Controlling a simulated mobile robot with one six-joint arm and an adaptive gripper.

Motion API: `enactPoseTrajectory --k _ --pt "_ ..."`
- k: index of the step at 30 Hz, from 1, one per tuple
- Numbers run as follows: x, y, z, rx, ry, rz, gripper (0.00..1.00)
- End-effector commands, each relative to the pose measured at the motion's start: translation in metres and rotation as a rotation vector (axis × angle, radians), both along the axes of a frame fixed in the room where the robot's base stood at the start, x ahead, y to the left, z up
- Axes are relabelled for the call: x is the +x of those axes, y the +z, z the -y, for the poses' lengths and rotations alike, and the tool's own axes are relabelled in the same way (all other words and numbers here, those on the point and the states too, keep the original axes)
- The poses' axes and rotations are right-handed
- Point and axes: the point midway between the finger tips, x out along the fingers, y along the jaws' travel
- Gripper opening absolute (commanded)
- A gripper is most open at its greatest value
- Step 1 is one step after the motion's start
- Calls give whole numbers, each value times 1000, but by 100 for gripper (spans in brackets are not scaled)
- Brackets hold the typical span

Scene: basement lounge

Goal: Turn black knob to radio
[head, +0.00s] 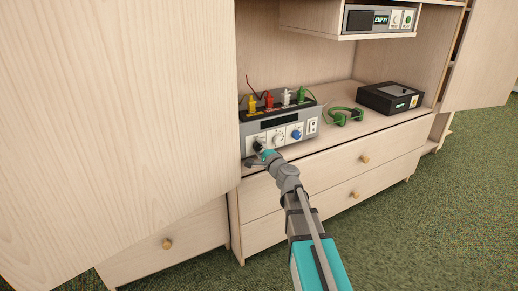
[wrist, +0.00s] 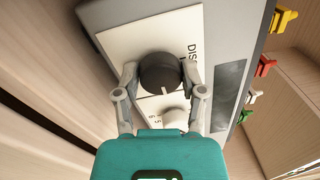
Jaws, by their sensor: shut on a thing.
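The black knob (wrist: 160,70) is on the front panel of a grey device (head: 250,128). In the wrist view its white mark points down the picture, towards a white knob (wrist: 173,115). Lettering starting "DIS" shows beside the black knob, partly hidden; I cannot read a radio label. My gripper (wrist: 160,78) is shut on the black knob, one finger on each side. In the head view my gripper (head: 262,152) is at the left end of the device's front and mostly covers the knob.
Beside the black knob are white knobs and a blue knob (head: 297,134). Coloured plugs (head: 269,101) stand on top of the device. Green headphones (head: 343,116) and a black box (head: 390,98) lie to the right. A large cabinet door (head: 110,110) stands close on the left.

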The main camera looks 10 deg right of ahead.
Motion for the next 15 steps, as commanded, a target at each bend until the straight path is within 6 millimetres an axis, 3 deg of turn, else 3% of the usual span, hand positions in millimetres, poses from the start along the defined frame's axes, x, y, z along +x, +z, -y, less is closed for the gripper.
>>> enactPoseTrajectory --k 14,15 --pt "2 1 -1 25 2 -7 5" --pt "2 1 -1 24 2 -7 55"
